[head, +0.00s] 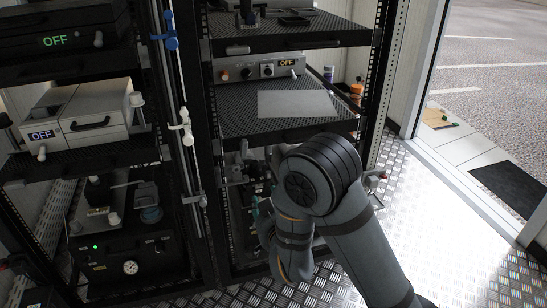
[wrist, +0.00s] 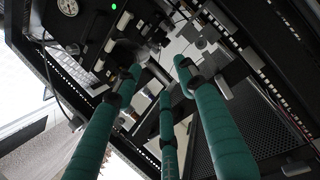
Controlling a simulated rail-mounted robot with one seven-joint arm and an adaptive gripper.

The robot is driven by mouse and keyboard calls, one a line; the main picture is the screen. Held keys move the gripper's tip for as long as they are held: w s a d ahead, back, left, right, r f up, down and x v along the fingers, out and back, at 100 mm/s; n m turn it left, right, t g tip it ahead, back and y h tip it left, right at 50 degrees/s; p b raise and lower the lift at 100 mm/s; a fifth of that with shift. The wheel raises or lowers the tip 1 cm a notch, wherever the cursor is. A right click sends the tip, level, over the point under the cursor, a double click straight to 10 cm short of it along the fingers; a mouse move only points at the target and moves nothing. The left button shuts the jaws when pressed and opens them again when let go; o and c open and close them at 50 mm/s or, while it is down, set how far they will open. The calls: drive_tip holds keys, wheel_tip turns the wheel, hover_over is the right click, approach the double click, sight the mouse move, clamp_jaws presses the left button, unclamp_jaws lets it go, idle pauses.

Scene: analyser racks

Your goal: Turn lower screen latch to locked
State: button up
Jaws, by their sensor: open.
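My gripper (wrist: 158,68) is open, with three teal-wrapped fingers spread in the wrist view. Grey metal fittings lie beyond and between its fingertips; I cannot tell whether any finger touches them. In the head view my arm hides most of the gripper, and only a sliver of teal shows at the lower rack. I cannot identify the lower screen latch for certain or tell its setting.
The left rack holds a white box (head: 93,117) with an OFF display and a lower black panel with a pressure gauge (head: 130,267). Vertical rods with a blue fitting (head: 171,32) and a white fitting (head: 186,127) stand between the racks. The chequered metal floor (head: 455,240) is free at right.

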wheel_tip(320, 180, up, 4)
drive_tip(key=w+t, duration=0.1)
drive_tip(key=t, duration=0.1)
drive_tip(key=t+y, duration=0.2)
approach(246, 152)
drive_tip(key=shift+x, duration=2.7)
drive_tip(key=shift+p+x, duration=1)
drive_tip(key=shift+x, duration=1.65)
clamp_jaws()
